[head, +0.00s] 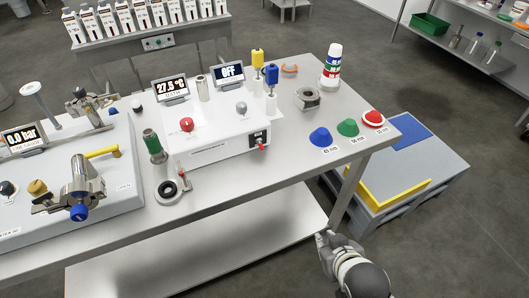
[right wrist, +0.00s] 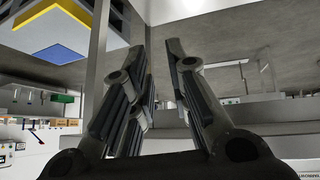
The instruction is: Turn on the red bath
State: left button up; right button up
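A white control box (head: 215,138) stands on the steel table. It has a red knob (head: 187,124), a grey knob (head: 241,107) and a black switch panel with a small red part (head: 262,147) at its front right. One display (head: 172,89) on it reads 27.5 °C; the other display (head: 229,73) reads OFF. I cannot tell which part is named the red bath. My right gripper (head: 324,239) is low, in front of the table's right leg, away from the box. In the right wrist view its fingers (right wrist: 159,48) are apart with nothing between them. My left gripper is not in view.
A grey platform with a yellow edge (head: 395,190) is right of the table.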

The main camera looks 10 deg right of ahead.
jog(key=w+a+r+t, duration=0.3)
jog(key=w+r+t, duration=0.2)
jog(key=w, duration=0.1)
jog(key=n+t+y, duration=0.3)
jog(key=t+y, duration=0.1)
jog(key=t, duration=0.1)
send_near(265, 162)
notch_tip(265, 162, up, 4)
jog(key=x, duration=0.3)
jog(key=p+x, duration=0.1)
jog(key=x, duration=0.2)
jog(key=f+x, duration=0.1)
jog(key=x, duration=0.3)
jog(key=shift+p, duration=0.4)
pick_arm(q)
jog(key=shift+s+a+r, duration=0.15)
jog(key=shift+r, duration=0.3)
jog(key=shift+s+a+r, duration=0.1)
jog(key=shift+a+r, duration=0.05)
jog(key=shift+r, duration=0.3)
pick_arm(e)
grip_shut()
